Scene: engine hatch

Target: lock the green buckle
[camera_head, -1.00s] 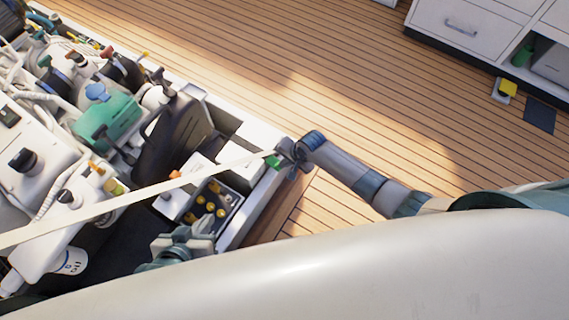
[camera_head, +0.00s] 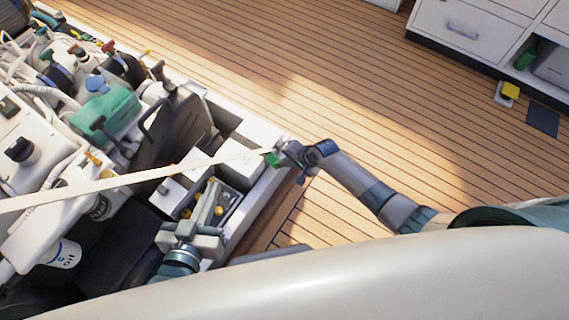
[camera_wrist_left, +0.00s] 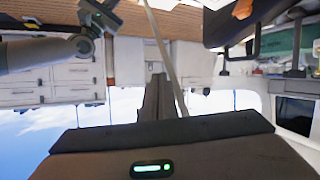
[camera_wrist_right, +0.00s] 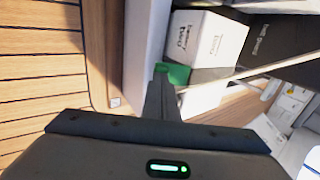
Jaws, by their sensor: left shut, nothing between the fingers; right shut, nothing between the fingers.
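The green buckle (camera_head: 272,159) sits on the white edge of the engine bay, at the right end of a pale strap (camera_head: 130,178). In the right wrist view the green buckle (camera_wrist_right: 174,73) lies just beyond the tips of my right gripper (camera_wrist_right: 160,80). I cannot tell whether they touch. My right gripper (camera_head: 287,157) is shut and empty. My left gripper (camera_head: 210,197) is shut and empty over the battery-like box, below and left of the buckle. In the left wrist view the strap (camera_wrist_left: 163,45) passes close to the left gripper (camera_wrist_left: 157,85); contact is unclear.
The engine bay at the left is crowded with a teal engine part (camera_head: 105,110), hoses and white housings. White boxes (camera_wrist_right: 205,40) stand close to the buckle.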

